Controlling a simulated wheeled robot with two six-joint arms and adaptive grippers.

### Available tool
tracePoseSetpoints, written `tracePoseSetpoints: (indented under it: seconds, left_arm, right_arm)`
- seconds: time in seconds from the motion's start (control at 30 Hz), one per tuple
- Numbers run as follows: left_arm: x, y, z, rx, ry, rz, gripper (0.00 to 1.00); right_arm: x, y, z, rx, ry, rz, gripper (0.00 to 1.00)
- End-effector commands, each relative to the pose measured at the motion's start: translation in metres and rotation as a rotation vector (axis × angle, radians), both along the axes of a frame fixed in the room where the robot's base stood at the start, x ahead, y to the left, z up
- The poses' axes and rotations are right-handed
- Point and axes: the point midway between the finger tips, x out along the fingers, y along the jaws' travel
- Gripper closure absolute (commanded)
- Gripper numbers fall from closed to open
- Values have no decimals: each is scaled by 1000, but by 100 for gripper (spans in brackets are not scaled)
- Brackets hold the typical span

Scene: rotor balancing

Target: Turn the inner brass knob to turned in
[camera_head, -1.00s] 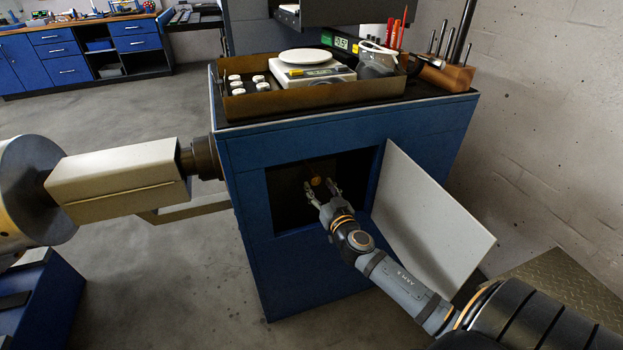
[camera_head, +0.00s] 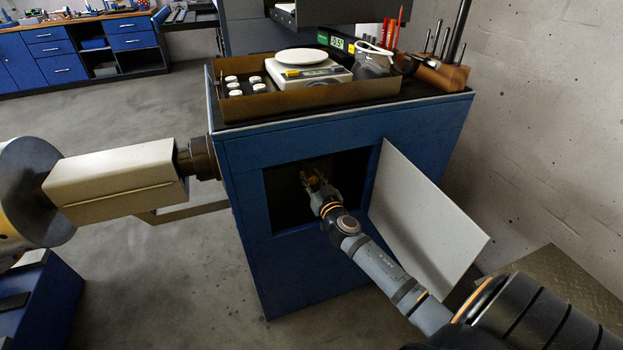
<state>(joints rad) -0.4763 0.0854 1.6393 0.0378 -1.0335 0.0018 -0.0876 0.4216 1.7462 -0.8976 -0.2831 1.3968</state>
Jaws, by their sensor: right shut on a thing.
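The inner brass knob (camera_head: 313,175) shows as a small golden spot inside the dark opening of the blue cabinet (camera_head: 250,240). My right gripper (camera_head: 313,178) reaches through the opening and is shut on the knob, with its fingers at either side of it. The fingers hide part of the knob, and its turn position cannot be read. My left gripper does not show.
A pale door panel (camera_head: 425,215) stands open at the right of the opening, close beside my right arm. A tray (camera_head: 285,105) with a scale (camera_head: 310,72) and several white pieces sits on the cabinet top. A beige machine arm (camera_head: 115,180) meets the cabinet's left side.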

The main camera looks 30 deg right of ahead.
Motion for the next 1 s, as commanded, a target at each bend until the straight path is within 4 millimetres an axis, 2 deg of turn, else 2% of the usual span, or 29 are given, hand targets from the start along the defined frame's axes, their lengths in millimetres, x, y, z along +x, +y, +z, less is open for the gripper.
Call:
tracePoseSetpoints:
  seconds: [0.27, 0.47, 0.77, 1.0]
  left_arm:
    - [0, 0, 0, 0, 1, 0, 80]
    - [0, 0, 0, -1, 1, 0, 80]
    - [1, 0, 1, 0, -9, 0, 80]
    - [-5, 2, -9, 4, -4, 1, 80]
  right_arm:
    - [0, 0, 0, -28, 7, 1, 100]
    - [0, 0, 0, -124, 31, 1, 100]
    - [0, 0, 0, -382, 93, 1, 100]
    - [0, 0, 0, -602, 146, 1, 100]
